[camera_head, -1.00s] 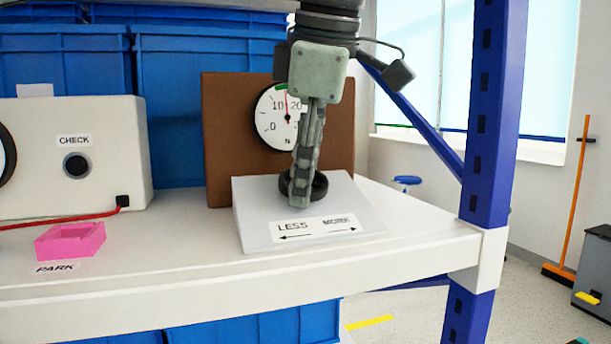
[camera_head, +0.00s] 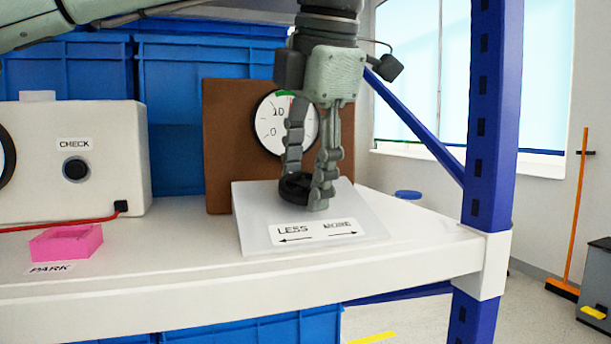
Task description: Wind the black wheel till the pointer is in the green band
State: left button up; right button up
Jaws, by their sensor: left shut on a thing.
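The black wheel (camera_head: 293,189) lies on a sloped light-grey panel (camera_head: 258,212) with a label reading LESS to the left and MORE to the right. My left gripper (camera_head: 306,189) comes down from above, its fingers on either side of the wheel, shut on it. The round white gauge (camera_head: 268,131) stands behind on a brown board (camera_head: 225,150). A green band (camera_head: 284,94) shows at its top edge. My right gripper is out of view.
A pink tray (camera_head: 66,243) sits on the white shelf (camera_head: 180,265) beside a PARK label. A pale box (camera_head: 110,160) with a CHECK button and red cable stands left. A blue post (camera_head: 488,110) rises on the right. Blue crates (camera_head: 210,80) fill the back.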

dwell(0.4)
pick_arm(q)
jog(key=o, duration=1.2)
jog(key=shift+c, duration=0.2)
jog(key=a+v, duration=0.1)
jog(key=v, duration=0.6)
jog(key=shift+d+r, duration=0.25)
jog(key=shift+d, duration=0.2)
jog(key=shift+s, duration=0.1)
